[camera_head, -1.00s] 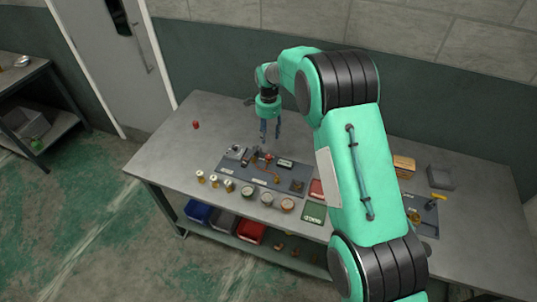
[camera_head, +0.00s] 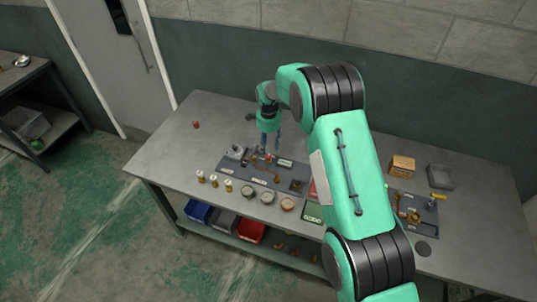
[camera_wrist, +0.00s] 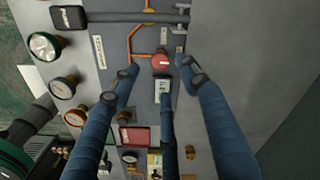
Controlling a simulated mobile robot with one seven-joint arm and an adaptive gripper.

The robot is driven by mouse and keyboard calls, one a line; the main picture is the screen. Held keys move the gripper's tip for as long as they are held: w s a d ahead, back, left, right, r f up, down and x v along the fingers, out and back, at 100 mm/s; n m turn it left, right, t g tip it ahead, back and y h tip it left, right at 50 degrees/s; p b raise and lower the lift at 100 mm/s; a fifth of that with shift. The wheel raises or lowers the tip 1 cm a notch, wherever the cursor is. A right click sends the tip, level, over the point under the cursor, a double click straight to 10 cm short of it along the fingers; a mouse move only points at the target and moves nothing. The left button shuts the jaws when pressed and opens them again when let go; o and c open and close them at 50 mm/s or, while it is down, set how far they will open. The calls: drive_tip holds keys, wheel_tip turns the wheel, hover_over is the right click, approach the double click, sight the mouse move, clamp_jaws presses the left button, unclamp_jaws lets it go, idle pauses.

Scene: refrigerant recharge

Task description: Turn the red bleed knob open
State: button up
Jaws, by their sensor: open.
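The red bleed knob (camera_wrist: 161,62) is a small round red cap on the grey panel (camera_wrist: 113,15) in the wrist view, beside an orange pipe run. In the head view the knob (camera_head: 268,157) shows as a small red spot just below my fingers. My gripper (camera_wrist: 160,76) is open, with its blue fingers spread around the knob's position. One fingertip is left of the knob, one is right of it, and a third finger points at it from below. I see no clear contact. My gripper (camera_head: 269,146) points down over the panel in the head view.
Round gauges (camera_wrist: 45,46) line the panel's edge. A loose red item (camera_head: 196,125) sits on the bench's left. Bins (camera_head: 250,232) are on the shelf below.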

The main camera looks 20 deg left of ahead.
sight(269, 156)
drive_tip(key=shift+f, duration=3.1)
drive_tip(key=shift+c, duration=0.3)
clamp_jaws()
